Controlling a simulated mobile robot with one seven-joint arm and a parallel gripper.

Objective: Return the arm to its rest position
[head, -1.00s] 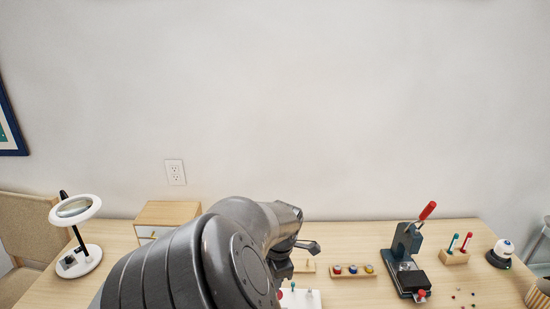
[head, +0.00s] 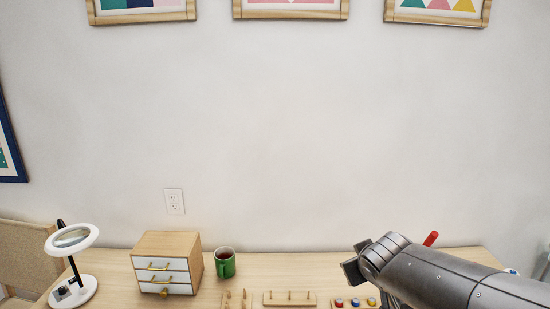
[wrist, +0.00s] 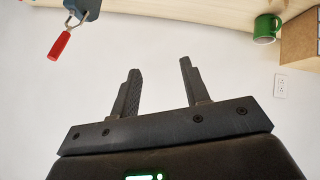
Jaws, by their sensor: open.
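My gripper (wrist: 160,85) shows in the wrist view with its two fingers spread apart and nothing between them. Behind the fingers is only the pale wall. In the head view my arm reaches in from the lower right, over the right part of the table (head: 120,268). Its end (head: 355,268) is raised above the table and touches nothing that I can see. The fingers cannot be made out in the head view.
A small drawer cabinet (head: 168,262) and a green mug (head: 225,263) stand left of centre. A magnifier lamp (head: 73,265) stands at far left. Pegged wooden racks (head: 290,299) lie at the front. A red-handled press (head: 431,239) is mostly hidden behind my arm.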

